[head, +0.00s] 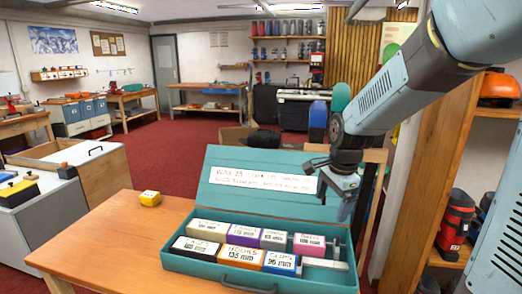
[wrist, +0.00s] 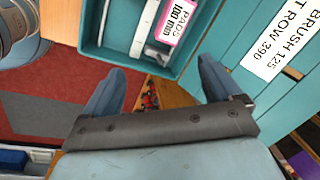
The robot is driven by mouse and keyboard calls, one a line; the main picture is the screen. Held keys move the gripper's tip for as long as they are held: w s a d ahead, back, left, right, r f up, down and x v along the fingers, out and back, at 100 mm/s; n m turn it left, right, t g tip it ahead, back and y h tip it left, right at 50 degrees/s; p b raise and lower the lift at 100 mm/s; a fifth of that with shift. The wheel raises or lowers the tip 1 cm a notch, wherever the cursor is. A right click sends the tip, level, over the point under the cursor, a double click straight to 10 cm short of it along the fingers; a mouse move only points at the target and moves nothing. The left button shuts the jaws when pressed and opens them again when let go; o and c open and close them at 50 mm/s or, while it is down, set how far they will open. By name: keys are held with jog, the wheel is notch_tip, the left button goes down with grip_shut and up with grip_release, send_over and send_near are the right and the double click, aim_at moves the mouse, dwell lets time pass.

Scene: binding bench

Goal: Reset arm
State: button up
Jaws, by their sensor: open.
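My gripper (head: 341,200) is open and empty, above the right end of the teal case near its raised lid. In the wrist view its two fingers (wrist: 158,85) stand wide apart with nothing between them. The teal case (head: 215,270) sits open on the wooden table, its lid (head: 230,199) tilted back with a white label. It holds two rows of labelled blocks, including an orange one (head: 241,257), a blue one (head: 281,263) and a pink one (head: 309,244). The pink block also shows in the wrist view (wrist: 172,20).
Grey-white pieces (head: 325,264) lie in the case's right end. A wooden shelf post (head: 428,170) and red tools (head: 455,222) stand at right. The table's left part is mostly clear.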

jog(key=s+d+r+n+t, duration=0.2)
jog(key=s+r+n, duration=0.3)
jog(key=s, duration=0.4)
jog(key=s+d+r+n+t, duration=0.1)
jog(key=s+d+r+n, duration=0.1)
jog(key=s+r+n, duration=0.4)
jog(key=s+n, duration=0.2)
jog(key=s, duration=0.1)
jog(key=shift+d+r+n+t+h, duration=0.2)
jog(key=shift+d+n+t+h, duration=0.1)
jog(key=shift+t, duration=0.1)
